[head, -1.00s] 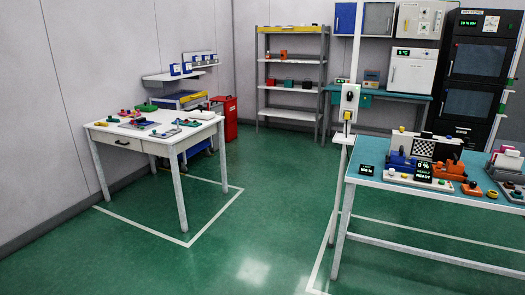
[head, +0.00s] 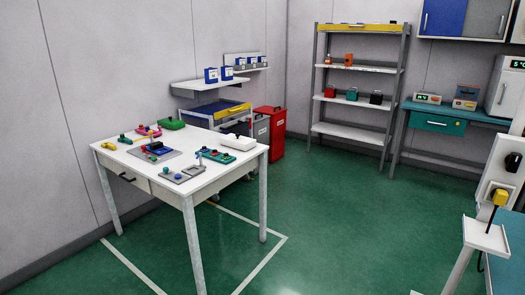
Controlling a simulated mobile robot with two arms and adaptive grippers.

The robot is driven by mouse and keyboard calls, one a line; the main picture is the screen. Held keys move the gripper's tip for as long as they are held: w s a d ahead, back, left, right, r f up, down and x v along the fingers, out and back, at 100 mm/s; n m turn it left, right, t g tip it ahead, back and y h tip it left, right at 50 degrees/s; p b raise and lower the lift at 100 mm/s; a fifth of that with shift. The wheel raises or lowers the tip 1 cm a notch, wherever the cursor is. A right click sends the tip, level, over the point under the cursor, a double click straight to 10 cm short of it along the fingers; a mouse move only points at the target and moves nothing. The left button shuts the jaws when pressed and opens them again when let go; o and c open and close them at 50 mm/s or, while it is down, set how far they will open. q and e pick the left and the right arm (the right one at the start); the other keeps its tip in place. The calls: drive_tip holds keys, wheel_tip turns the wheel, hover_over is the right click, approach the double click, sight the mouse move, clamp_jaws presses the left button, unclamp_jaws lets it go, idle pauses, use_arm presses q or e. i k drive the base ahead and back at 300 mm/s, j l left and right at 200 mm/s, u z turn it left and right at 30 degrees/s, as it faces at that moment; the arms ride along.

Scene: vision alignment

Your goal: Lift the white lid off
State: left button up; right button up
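A white box-like thing (head: 238,143), perhaps the white lid, lies at the back right of the white table (head: 215,178). At this distance I cannot tell whether it is a lid or what it covers. Neither of my grippers shows in the head view.
Small fixtures, a green case (head: 171,123) and a yellow part (head: 109,145) share the white table. A red cabinet (head: 270,133) stands behind it. A grey shelf rack (head: 353,94) is at the back. A teal bench (head: 505,255) edges in at right. Green floor between is clear.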

sight(236, 141)
drive_tip(key=i+z, duration=0.1)
drive_tip(key=i, duration=1.1)
drive_tip(key=i+j+z, duration=0.1)
drive_tip(key=i, duration=1.15)
